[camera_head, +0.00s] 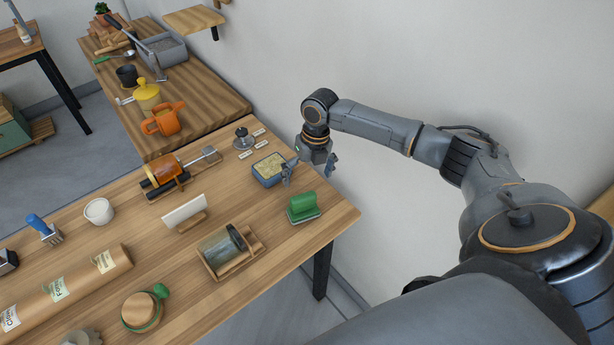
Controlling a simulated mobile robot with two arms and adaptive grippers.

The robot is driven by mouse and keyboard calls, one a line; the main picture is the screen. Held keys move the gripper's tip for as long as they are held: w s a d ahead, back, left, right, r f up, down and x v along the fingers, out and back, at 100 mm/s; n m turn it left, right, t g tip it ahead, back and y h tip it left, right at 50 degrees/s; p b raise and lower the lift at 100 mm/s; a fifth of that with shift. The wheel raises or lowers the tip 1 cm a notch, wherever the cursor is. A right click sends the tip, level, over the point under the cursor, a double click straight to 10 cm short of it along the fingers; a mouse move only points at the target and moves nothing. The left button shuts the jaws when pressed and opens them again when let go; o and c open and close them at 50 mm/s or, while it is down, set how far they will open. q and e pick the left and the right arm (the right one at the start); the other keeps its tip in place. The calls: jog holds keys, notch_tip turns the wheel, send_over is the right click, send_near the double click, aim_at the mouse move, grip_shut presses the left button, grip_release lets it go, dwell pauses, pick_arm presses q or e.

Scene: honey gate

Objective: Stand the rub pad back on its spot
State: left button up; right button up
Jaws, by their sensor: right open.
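A green block-shaped pad (303,206), which looks like the rub pad, is on a thin pale-edged base near the right end of the wooden table (268,225). My right gripper (310,174) is open and empty, pointing down above the table's back right edge. It is behind the green pad and apart from it. Its left finger is close to a blue tray (258,178) with yellowish contents; I cannot tell whether they touch. My left gripper is not in view.
A grey cylinder in a wooden cradle (222,250) and a white card on a stand (184,213) are left of the pad. A dark-knobbed stamp-like thing (243,139) stands behind the tray. An orange pot (164,119) is on the farther bench. The table's right corner is clear.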

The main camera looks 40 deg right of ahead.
dwell(0.8)
jog(key=s+a+f+m+t+y, duration=0.1)
jog(key=s+a+f+m, duration=0.2)
jog(key=s+a+m, duration=0.45)
jog(key=s+a+f+m, duration=0.3)
jog(key=s+a, duration=0.2)
jog(key=a, duration=0.6)
jog(key=s+d+r+m+t+h, duration=0.1)
jog(key=s+d+r+m, duration=0.15)
jog(key=s+m, duration=0.65)
jog(key=s+d+r+m+t+h, duration=0.1)
jog(key=s+d+m, duration=0.25)
jog(key=m, duration=0.85)
notch_tip(320, 180, down, 28)
jog(key=s+g+b, duration=0.1)
jog(key=s+b, duration=0.1)
jog(key=b, duration=0.2)
jog(key=s+d+f+g+b, duration=0.1)
jog(key=s+d+f+b, duration=0.1)
jog(key=s+f, duration=1.5)
notch_tip(320, 180, down, 3)
jog(key=shift+d+f+h+b, duration=0.15)
jog(key=shift+d+h+b, duration=0.15)
jog(key=shift+b, duration=0.1)
